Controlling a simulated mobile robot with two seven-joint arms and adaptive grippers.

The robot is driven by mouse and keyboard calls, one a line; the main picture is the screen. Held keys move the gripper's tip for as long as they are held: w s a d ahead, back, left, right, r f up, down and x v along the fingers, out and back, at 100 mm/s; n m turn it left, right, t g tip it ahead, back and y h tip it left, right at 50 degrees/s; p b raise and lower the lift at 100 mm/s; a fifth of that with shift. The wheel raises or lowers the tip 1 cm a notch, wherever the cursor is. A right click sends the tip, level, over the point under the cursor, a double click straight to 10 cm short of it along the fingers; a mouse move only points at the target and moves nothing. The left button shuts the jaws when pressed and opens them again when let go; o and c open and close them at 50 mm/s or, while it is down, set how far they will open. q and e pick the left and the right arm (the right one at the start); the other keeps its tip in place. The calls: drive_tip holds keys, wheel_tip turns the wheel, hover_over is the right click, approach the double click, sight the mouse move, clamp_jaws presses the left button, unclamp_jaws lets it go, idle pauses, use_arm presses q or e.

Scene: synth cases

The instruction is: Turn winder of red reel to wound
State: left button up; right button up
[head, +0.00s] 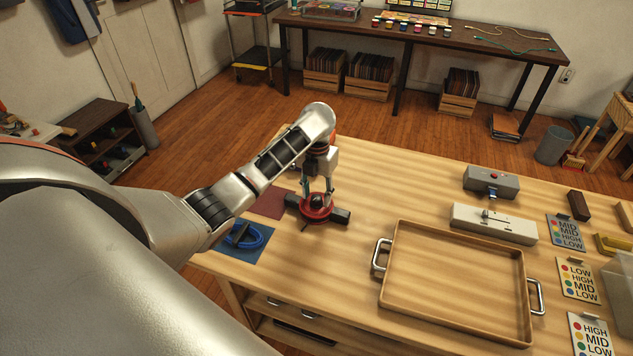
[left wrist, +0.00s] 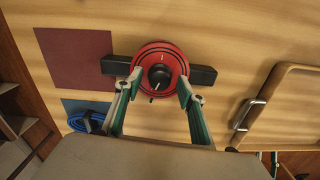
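The red reel (head: 309,214) sits on a black bar-shaped base (head: 341,216) on the wooden table. It also shows in the left wrist view (left wrist: 160,51), with a round black winder knob (left wrist: 160,77) at its centre and pale marks on the knob and rim. My left gripper (head: 317,192) points down over the reel. In the left wrist view its two fingers (left wrist: 160,80) are spread on either side of the knob, with visible gaps; I cannot tell whether the tips touch the reel.
A maroon mat (head: 270,204) and a blue mat (head: 252,255) with a coiled blue cable (head: 243,236) lie left of the reel. A wooden tray (head: 455,325) with metal handles is to the right. Grey and white boxes (head: 493,223) stand behind the tray.

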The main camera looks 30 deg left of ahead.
sight(316, 198)
use_arm(q)
wheel_tip(316, 198, up, 11)
idle(0.4)
drive_tip(key=shift+s, duration=0.1)
idle(0.4)
